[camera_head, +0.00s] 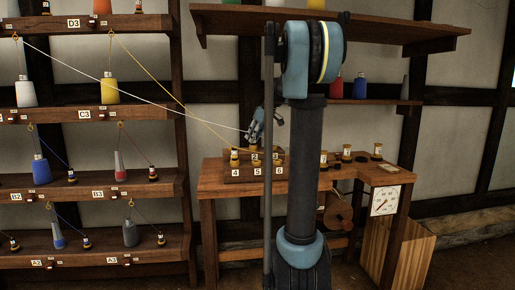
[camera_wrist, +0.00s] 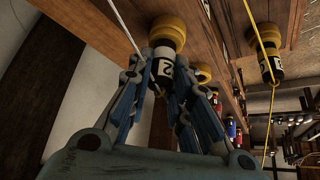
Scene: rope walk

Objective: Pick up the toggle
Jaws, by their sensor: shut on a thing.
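My gripper (camera_wrist: 166,80) is shut on a dark toggle with a white band marked with a digit, seen in the wrist view (camera_wrist: 163,67). The toggle has a brass-yellow round end (camera_wrist: 168,30), and a white thread runs past the fingers beside it. In the head view my gripper (camera_head: 256,132) is just above the stepped wooden block (camera_head: 255,173) on the bench, and the white thread runs to it from the left. The toggle is not clear there. Whether it touches the block cannot be told.
A second toggle with a yellow thread (camera_wrist: 268,68) is close by on the right in the wrist view. Other toggles stand on the block and bench (camera_head: 210,184). A rack of thread cones (camera_head: 85,190) is at the left.

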